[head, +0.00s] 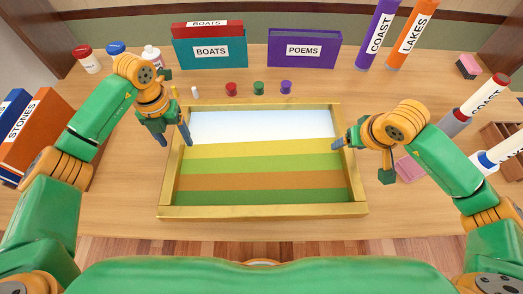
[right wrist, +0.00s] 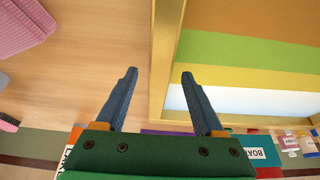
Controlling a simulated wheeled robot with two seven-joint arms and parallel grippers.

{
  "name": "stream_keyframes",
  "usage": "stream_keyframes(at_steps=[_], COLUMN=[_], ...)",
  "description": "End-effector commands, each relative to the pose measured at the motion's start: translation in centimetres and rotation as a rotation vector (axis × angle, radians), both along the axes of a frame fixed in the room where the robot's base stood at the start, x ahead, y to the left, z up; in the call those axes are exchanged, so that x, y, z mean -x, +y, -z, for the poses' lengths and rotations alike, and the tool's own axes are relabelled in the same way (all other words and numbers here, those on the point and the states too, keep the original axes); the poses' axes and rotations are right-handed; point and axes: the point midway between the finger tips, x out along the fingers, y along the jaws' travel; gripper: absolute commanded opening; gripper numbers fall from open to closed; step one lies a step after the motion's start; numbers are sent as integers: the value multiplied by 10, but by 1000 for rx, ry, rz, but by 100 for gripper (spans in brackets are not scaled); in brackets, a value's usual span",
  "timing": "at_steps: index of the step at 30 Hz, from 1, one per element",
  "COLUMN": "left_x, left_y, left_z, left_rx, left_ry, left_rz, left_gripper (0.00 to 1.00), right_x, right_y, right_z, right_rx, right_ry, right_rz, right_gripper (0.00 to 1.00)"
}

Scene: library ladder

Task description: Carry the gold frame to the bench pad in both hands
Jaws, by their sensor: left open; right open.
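The gold frame (head: 262,211) lies flat on the wooden table, around a picture of striped fields under a pale sky. My left gripper (head: 176,139) is open at the frame's left rail, one finger on each side of it. My right gripper (head: 346,142) is open at the right rail. In the right wrist view, the frame's rail (right wrist: 162,60) runs between the open fingers of that gripper (right wrist: 158,77). I cannot tell whether the fingers touch the rails. No bench pad is clearly recognisable; a small pink ribbed mat (head: 410,169) lies right of the frame, partly hidden by my right arm.
Behind the frame stand a teal BOATS box (head: 210,52), a purple POEMS box (head: 304,49) and small red, green and purple pots (head: 259,88). Orange books (head: 38,125) stand at left. Label tubes (head: 413,32) and a wooden rack (head: 503,140) are at right.

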Motion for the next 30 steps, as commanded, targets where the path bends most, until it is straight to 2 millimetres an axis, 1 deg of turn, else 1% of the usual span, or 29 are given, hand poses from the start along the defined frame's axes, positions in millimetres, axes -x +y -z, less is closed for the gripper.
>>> stream_keyframes(at_steps=[3, 10, 11, 12, 14, 15, 17, 18, 30], left_x=[0, 0, 0, 0, 0, 0, 0, 0, 0], left_y=[0, 0, 0, 0, 0, 0, 0, 0, 0], left_z=[5, 5, 5, 5, 5, 5, 5, 5, 5], left_rx=[1, 1, 0, 0, 0, 0, 0, 0, 0], left_ry=[1, 0, 0, 0, 0, 0, 0, 0, 0], left_rz=[1, 1, 1, 1, 1, 1, 1, 1, 0], left_gripper=[70, 70, 65, 54, 38, 27, 11, 0, 0], right_x=[-2, -2, -2, -2, -2, -2, -2, -2, -2], right_y=[0, 0, 0, 0, 0, 0, 0, 0, 0], right_z=[4, 5, 5, 5, 5, 5, 4, 4, 4], right_rx=[1, 1, 1, 1, 1, 1, 1, 1, 1], right_ry=[-1, -1, -1, -1, -1, -1, -1, -1, -1], right_rz=[1, 0, 0, 0, 0, 0, 0, 0, 0], right_gripper=[70, 70, 65, 54, 38, 27, 11, 0, 0])
